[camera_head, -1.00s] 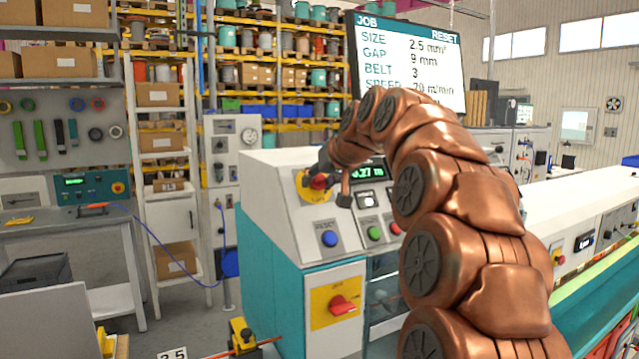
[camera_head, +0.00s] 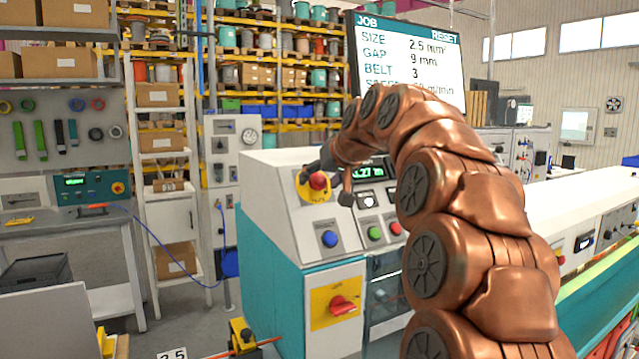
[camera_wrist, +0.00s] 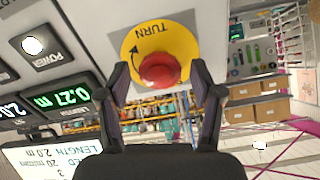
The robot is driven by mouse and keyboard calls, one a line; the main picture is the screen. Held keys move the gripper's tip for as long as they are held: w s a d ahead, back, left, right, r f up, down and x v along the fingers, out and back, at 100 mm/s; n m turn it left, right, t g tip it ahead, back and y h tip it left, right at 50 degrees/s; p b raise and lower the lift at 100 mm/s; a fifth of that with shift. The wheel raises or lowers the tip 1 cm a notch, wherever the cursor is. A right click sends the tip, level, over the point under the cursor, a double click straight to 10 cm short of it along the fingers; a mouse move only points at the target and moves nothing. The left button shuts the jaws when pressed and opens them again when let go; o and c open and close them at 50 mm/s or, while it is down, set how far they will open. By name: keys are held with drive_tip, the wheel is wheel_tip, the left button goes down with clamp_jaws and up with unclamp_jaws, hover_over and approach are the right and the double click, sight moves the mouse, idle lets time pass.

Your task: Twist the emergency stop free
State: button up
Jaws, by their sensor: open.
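The emergency stop is a red mushroom button (camera_head: 318,181) on a yellow round plate (camera_head: 312,194), on the sloped top panel of the white and teal machine. In the wrist view the red button (camera_wrist: 159,71) sits just beyond and between my fingertips, and the yellow plate (camera_wrist: 178,38) reads TURN with a curved arrow. My gripper (camera_wrist: 163,75) is open, one dark finger on each side of the button. I cannot tell if either finger touches it. In the head view my gripper (camera_head: 330,180) is partly hidden by my own copper-coloured arm.
A blue reset button (camera_head: 329,239), a green button (camera_head: 374,233) and a red button (camera_head: 396,229) lie below on the panel. A red rotary switch (camera_head: 342,306) is on the machine's front. A green display (camera_wrist: 62,98) is close to my gripper.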

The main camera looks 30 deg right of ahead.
drive_tip(key=v, duration=0.7)
idle(0.6)
drive_tip(key=shift+s, duration=0.1)
drive_tip(key=s+a+f+n+g+y, duration=0.1)
drive_tip(key=s+a+f+g, duration=0.3)
drive_tip(key=a+f, duration=0.6)
drive_tip(key=s+a+f+n+g+y, duration=0.15)
drive_tip(key=s+a+f, duration=0.35)
drive_tip(key=a+f, duration=0.55)
drive_tip(key=s+a+f+g, duration=0.1)
drive_tip(key=s+f+g, duration=0.2)
drive_tip(key=s+f, duration=0.7)
drive_tip(key=s+a+f+n+g+h, duration=0.1)
drive_tip(key=s+f+g, duration=0.3)
drive_tip(key=s+f, duration=0.6)
drive_tip(key=s+a, duration=0.1)
drive_tip(key=s, duration=0.4)
drive_tip(key=shift+f, duration=0.35)
drive_tip(key=shift+h, duration=0.25)
